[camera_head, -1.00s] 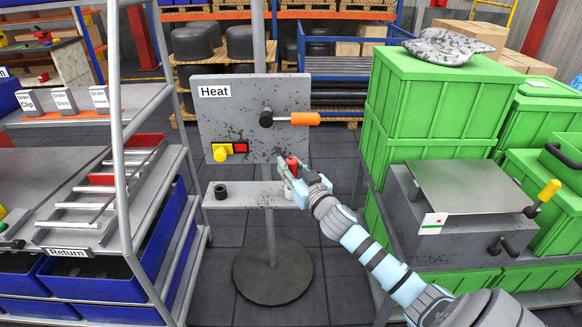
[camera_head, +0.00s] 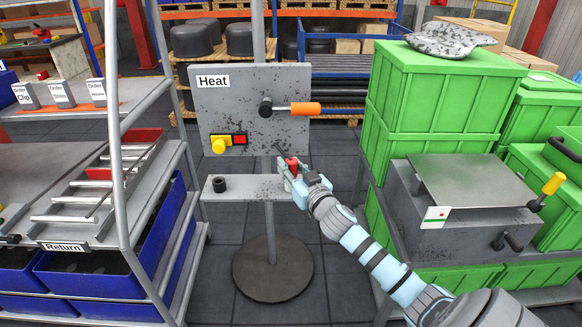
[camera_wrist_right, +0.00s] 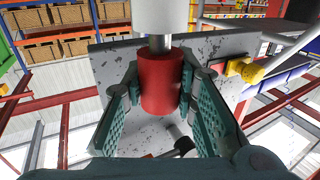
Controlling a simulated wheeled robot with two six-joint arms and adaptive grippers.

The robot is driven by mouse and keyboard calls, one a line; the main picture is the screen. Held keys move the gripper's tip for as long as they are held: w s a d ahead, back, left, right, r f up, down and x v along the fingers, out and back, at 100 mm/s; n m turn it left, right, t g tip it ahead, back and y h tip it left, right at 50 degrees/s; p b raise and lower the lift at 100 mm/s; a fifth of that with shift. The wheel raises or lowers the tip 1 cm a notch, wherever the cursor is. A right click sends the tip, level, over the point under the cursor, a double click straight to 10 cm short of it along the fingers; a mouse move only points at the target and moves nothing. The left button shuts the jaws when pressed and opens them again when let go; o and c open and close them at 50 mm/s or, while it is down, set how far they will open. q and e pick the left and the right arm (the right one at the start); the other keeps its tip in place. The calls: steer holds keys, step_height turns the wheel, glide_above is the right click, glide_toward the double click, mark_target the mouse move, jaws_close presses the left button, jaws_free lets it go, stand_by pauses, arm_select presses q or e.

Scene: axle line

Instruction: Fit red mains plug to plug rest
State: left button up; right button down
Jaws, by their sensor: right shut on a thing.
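The red mains plug (camera_head: 292,163) is held in my right gripper (camera_head: 291,172), just above the right end of the small grey shelf on the Heat stand. In the right wrist view the plug's red body (camera_wrist_right: 161,84) is between the two green finger pads of my right gripper (camera_wrist_right: 158,105). A metal neck joins its end to a whitish cylinder (camera_wrist_right: 160,15), likely the plug rest. The plug appears in line with it; I cannot tell how far it is seated. My left gripper is not in view.
The Heat panel (camera_head: 250,90), with an orange-handled lever (camera_head: 297,109) and a yellow knob (camera_head: 219,146), stands behind the gripper. A black cup (camera_head: 219,184) is on the shelf's left (camera_head: 240,190). Green crates (camera_head: 440,95) stand right; the Return rack (camera_head: 62,246) stands left.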

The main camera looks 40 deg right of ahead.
steer(key=shift+f+b, duration=0.75)
steer(key=shift+f, duration=0.2)
steer(key=c, duration=1.2)
jaws_free()
steer(key=s, duration=0.4)
steer(key=s+a, duration=0.1)
steer(key=s, duration=0.3)
steer(key=s+a, duration=0.1)
steer(key=s, duration=0.2)
steer(key=shift+s+a, duration=0.2)
steer(key=shift+s, duration=0.2)
